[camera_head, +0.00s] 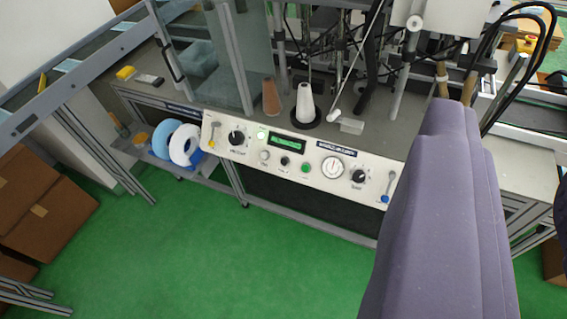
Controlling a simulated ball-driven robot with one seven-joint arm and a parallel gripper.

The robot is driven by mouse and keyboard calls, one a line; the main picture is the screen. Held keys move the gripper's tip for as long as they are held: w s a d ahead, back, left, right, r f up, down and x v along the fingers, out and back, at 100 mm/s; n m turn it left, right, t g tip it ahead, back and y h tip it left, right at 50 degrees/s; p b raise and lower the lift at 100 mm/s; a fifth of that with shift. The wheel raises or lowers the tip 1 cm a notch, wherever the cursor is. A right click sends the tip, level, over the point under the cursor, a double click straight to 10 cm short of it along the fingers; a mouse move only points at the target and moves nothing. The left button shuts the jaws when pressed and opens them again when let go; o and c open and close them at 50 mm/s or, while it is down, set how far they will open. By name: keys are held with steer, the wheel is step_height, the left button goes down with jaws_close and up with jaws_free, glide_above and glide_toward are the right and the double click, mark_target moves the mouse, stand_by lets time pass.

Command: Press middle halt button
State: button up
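A white control panel (225,149) runs along the front of the machine bench. It carries a lit green display (287,143), a small green button (305,167), a pale lit button (261,134), black knobs (236,138) and a round dial (332,168). I cannot tell any of these as a halt button; the labels are too small to read. A large purple-grey body (440,215), apparently part of my arm, fills the right foreground and covers what lies behind it. I cannot make out my gripper's fingertips or whether they are open.
Green floor (190,250) in front of the panel is clear. Brown boxes (45,200) stand at the left. Blue and white rolls (185,145) sit on a low shelf. Two cones (305,103) stand behind the panel, near a transparent guard (205,60). Black cables loop at upper right.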

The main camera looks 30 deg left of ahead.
jaws_close()
stand_by(1.5)
